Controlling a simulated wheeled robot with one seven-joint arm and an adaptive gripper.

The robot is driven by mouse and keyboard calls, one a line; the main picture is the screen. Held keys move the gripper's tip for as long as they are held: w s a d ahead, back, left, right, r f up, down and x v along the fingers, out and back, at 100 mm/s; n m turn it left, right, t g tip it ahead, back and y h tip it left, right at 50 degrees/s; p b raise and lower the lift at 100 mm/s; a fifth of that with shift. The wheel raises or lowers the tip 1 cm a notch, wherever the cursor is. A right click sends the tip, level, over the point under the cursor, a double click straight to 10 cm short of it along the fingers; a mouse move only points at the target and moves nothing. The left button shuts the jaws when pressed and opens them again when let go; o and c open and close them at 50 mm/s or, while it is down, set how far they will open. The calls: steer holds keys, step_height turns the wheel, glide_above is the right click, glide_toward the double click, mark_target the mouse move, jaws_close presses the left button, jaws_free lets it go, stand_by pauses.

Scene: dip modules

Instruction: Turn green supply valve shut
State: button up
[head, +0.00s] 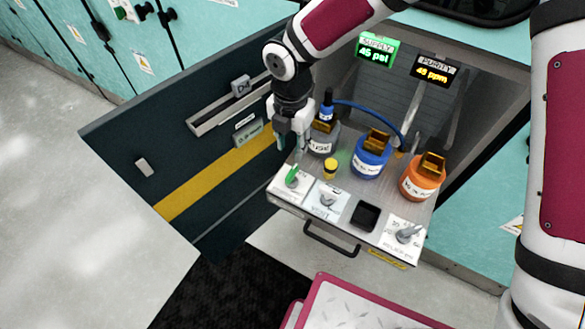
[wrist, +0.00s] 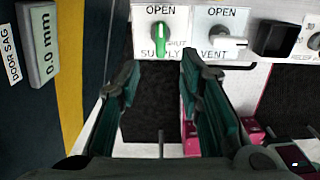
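The green supply valve handle (head: 291,175) sits on a white plate at the left end of the drawer-like panel. In the wrist view the green handle (wrist: 159,42) stands vertical, in line with the word OPEN above it. SHUT is printed to its lower right and SUPPLY below. My gripper (head: 287,146) is above and behind the handle in the head view, with its fingers pointing down. In the wrist view my gripper (wrist: 160,72) is open, with nothing between its fingers. The handle lies just beyond the fingertips, apart from them.
A white vent handle (wrist: 228,42) is close to the right of the supply valve. A yellow-capped item (head: 330,169), a blue bottle (head: 369,164) and an orange bottle (head: 421,184) stand behind the valves. The open dark door (head: 175,160) is at the left.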

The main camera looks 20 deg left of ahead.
mark_target(292, 171)
step_height(292, 171, down, 11)
steer(key=shift+f, duration=0.1)
stand_by(0.3)
jaws_close()
